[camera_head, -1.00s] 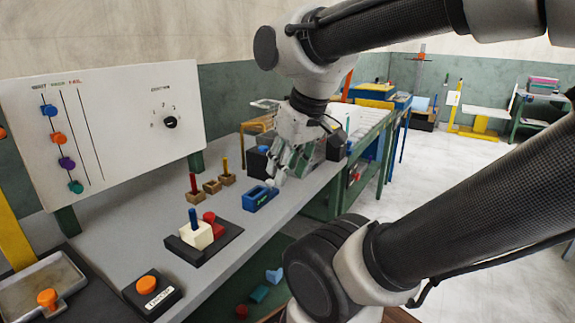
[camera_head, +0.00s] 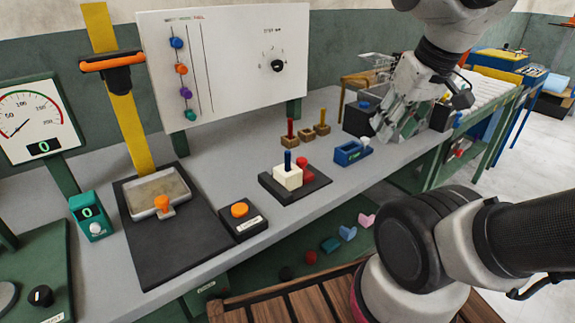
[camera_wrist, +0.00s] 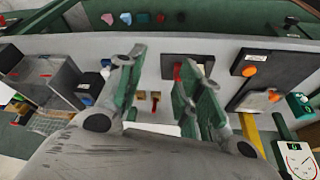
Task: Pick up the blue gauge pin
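The blue gauge pin (camera_head: 288,160) stands upright in a cream block (camera_head: 288,178) on a dark plate (camera_head: 314,190) in the head view. A red piece (camera_head: 304,169) is beside the block. My gripper (camera_head: 382,133) hangs over the bench to the right of the pin, apart from it and above the area by the blue box (camera_head: 352,152). In the wrist view my gripper (camera_wrist: 158,65) shows two fingers spread wide with nothing between them. There the cream block (camera_wrist: 203,62) is partly hidden behind one finger, and I cannot make out the blue pin.
Small wooden blocks (camera_head: 305,136) with red and yellow pins stand behind the plate. A button box (camera_head: 243,217) is to its left, and a black mat with a tray (camera_head: 158,189) lies farther left. A panel (camera_head: 235,65) rises behind. Bench space between plate and blue box is clear.

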